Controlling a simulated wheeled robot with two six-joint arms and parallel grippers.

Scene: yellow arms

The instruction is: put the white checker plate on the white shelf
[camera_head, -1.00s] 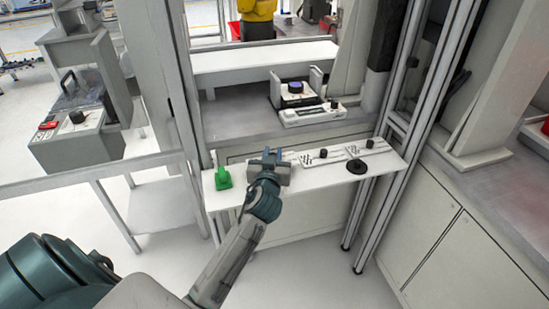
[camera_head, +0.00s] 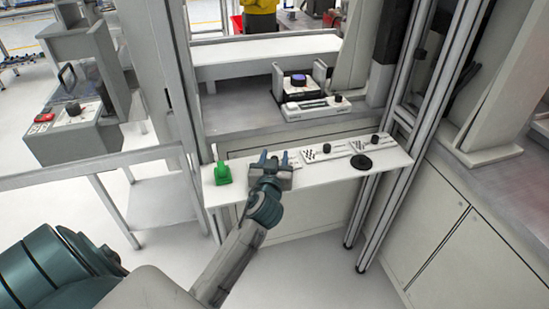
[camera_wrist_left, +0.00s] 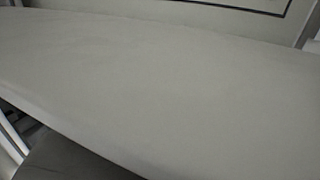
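The white shelf (camera_head: 320,174) runs across the middle of the head view. Two white plates with dark checker-like marks and black knobs lie on it, one at its middle (camera_head: 312,155) and one further right (camera_head: 363,145). My left gripper (camera_head: 273,160) is above the shelf's left part, left of both plates. Its two fingers stand apart, with no object visible between them. The palm hides the shelf behind it. The left wrist view shows mostly bare, pale shelf surface (camera_wrist_left: 170,85) and no plate or fingers. My right gripper is not in view.
A green object (camera_head: 222,174) stands on the shelf's left end, close to my left gripper. A black disc (camera_head: 361,162) lies near the right end. A device with a dark round top (camera_head: 299,80) stands on the bench behind. Metal posts flank the shelf.

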